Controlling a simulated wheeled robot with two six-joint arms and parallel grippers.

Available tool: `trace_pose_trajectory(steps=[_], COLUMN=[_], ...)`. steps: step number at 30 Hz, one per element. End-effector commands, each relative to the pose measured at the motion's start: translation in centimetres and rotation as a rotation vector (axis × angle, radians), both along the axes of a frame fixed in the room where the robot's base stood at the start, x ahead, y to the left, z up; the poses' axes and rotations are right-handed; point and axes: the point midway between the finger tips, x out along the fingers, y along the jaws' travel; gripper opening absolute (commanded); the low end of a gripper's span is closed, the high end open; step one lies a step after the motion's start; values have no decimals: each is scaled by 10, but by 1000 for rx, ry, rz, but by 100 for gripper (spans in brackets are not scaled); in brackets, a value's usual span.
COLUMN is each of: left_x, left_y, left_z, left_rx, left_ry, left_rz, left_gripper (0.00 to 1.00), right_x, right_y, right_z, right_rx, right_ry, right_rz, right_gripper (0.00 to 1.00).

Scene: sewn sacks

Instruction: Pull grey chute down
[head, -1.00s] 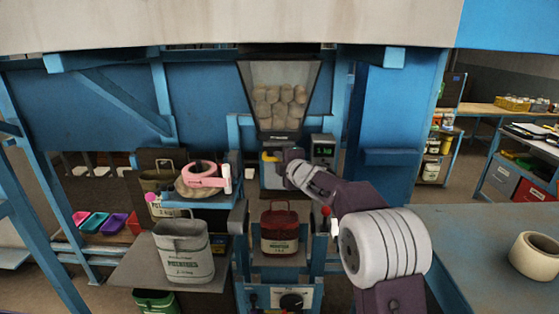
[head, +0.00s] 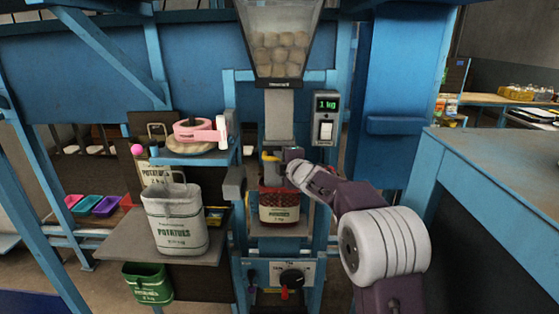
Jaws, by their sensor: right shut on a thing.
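The grey chute (head: 279,118) hangs straight down from the clear hopper (head: 278,48), which holds several potatoes. A small yellow handle (head: 268,157) sits low on the chute's front. My right gripper (head: 279,156) is shut on this handle, coming in from the right and partly covering it. The chute's lower end is at the mouth of a red and white sack (head: 280,213) standing upright on the stand below. Whether it goes inside the mouth I cannot tell. My left gripper is not in view.
A scale box (head: 326,118) reading 1 kg is right of the chute. A white potato sack (head: 176,218) stands on the left shelf, with a pink tape dispenser (head: 199,131) behind it. A dial panel (head: 279,273) is below. A blue table edge (head: 480,190) is at right.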

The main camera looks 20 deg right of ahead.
Motion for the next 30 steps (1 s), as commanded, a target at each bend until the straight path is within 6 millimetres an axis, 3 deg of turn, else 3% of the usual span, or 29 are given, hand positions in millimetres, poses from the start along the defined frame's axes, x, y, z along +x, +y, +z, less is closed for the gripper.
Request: trace_pose_trajectory(steps=[9, 10, 12, 23, 30], left_x=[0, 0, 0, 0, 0], left_y=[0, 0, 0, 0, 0], left_z=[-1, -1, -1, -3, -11], left_rx=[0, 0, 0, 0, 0], left_ry=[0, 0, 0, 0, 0], left_rz=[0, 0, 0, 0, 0], left_gripper=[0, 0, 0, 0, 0], right_x=[0, 0, 0, -5, -55], right_y=[0, 0, 0, -1, -7], right_z=[-8, -8, -8, -3, 5], right_rx=[0, 0, 0, 0, 0], right_ry=[14, 14, 14, 6, 7], right_rz=[-1, -1, 0, -1, -3], right_gripper=[0, 17, 36, 36, 36])
